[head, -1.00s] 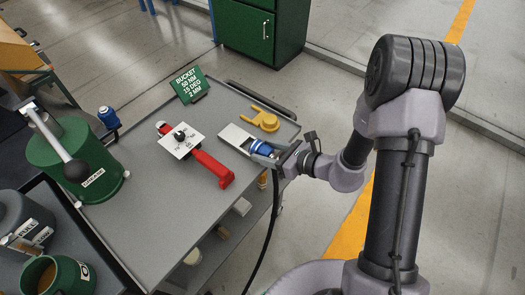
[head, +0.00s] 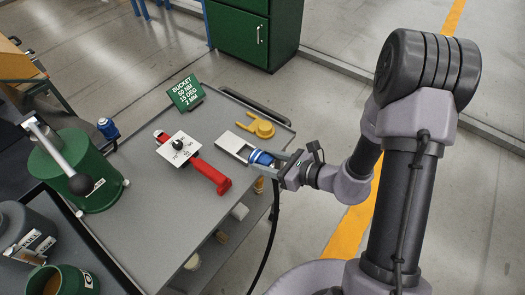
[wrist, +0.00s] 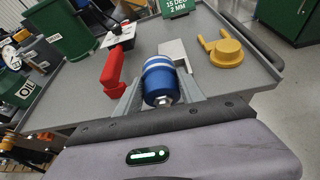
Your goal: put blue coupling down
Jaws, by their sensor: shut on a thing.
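The blue coupling (head: 261,158), a blue cylinder with white bands and a metal end, is held between the jaws of my gripper (head: 270,161). In the wrist view the blue coupling (wrist: 159,80) lies between the two grey fingers of my gripper (wrist: 160,92), its metal end towards me. It is close to the near edge of the grey cart top (head: 130,215), beside a flat light-grey plate (head: 233,144). I cannot tell whether the coupling touches the cart top.
A yellow part (head: 261,127) lies right of the plate. A red-handled tool with a white dial plate (head: 207,172) lies to the left. A green sign (head: 185,93) stands at the back. A green grease container (head: 80,170) is at the left.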

